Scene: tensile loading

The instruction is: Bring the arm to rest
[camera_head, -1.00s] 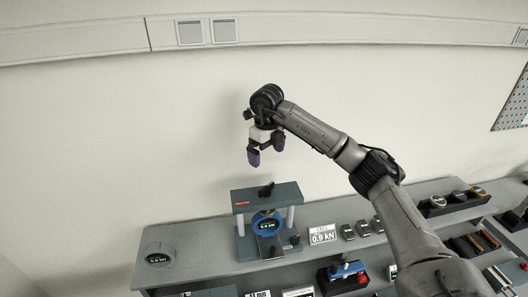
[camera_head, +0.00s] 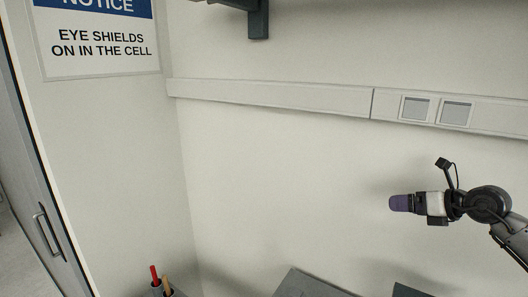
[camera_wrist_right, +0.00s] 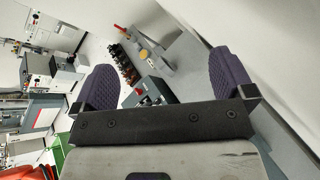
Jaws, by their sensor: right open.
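My right gripper (camera_head: 402,203) is at the right of the head view, in front of the bare wall, with its purple fingers pointing left. In the right wrist view the two purple-padded fingers stand wide apart with nothing between them, so the gripper (camera_wrist_right: 165,82) is open and empty. The arm behind it runs out of the head view at the right edge. My left gripper is in neither view.
A holder with red and tan handles (camera_head: 155,276) stands at lower left. A wall trunking with sockets (camera_head: 430,110) runs above the gripper. A notice (camera_head: 95,45) and a door handle (camera_head: 45,235) are at left.

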